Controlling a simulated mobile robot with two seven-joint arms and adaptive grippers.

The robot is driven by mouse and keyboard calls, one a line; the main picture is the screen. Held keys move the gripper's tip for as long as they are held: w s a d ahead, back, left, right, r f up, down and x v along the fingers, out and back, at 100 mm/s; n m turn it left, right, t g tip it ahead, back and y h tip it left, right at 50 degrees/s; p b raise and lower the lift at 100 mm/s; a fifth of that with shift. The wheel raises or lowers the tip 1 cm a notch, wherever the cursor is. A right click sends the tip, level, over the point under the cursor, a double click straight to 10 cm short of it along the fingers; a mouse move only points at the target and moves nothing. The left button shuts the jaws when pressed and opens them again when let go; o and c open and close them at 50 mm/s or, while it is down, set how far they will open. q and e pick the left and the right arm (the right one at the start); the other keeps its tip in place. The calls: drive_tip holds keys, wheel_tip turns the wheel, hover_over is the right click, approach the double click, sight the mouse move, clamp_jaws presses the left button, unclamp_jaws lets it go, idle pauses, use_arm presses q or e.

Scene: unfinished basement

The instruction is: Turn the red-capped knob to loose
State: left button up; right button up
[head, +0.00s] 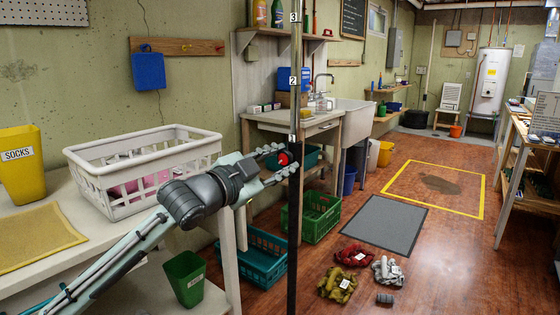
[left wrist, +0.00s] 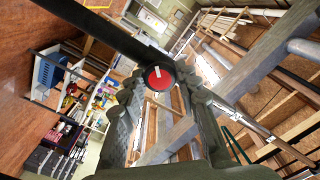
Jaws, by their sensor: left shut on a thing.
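The red-capped knob (head: 284,158) sits on the side of a dark upright post (head: 293,210). My left gripper (head: 279,163) reaches in from the left and is shut around the knob. In the left wrist view the knob's round red cap (left wrist: 158,77) faces me and bears a short white mark, with a black rim around it. The fingers (left wrist: 160,98) lie close about the cap, and the post (left wrist: 95,32) runs off to the upper left. My right gripper is not in view.
The post carries white number plates, with 3 and 2 readable. A white basket (head: 150,150) stands on the bench below left, near my arm. Green crate (head: 316,218), teal crate (head: 262,258) and gloves lie on the floor. A grey mat (head: 384,222) lies to the right.

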use_arm(q)
drive_tip(key=n, duration=0.4)
drive_tip(key=shift+n, duration=2.3)
drive_tip(key=o, duration=1.2)
drive_tip(key=shift+c, duration=0.2)
drive_tip(key=v, duration=1.2)
